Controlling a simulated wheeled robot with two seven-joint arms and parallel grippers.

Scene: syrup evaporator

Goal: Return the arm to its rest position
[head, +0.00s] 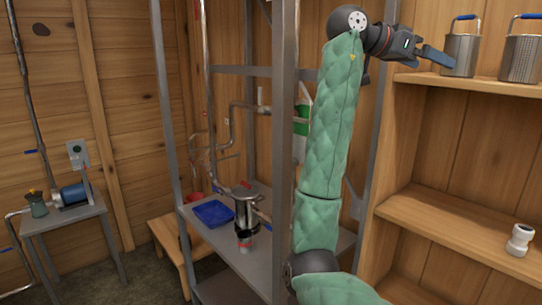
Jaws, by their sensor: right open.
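My right arm (328,130), in a green quilted sleeve, rises from the bottom of the head view and bends right at its top. My right gripper (434,62) is at the upper right, open, with nothing seen between its fingers. Its blue-grey finger points toward a metal canister (461,54) on the upper shelf. I cannot tell whether it touches the canister. My left gripper is not in view.
The wooden shelf unit (445,213) stands close on the right, with a second perforated canister (523,58) and a white fitting (520,240). A grey metal frame (285,90) stands behind my arm. A metal pot (243,206) and blue tray (213,212) are on its bench.

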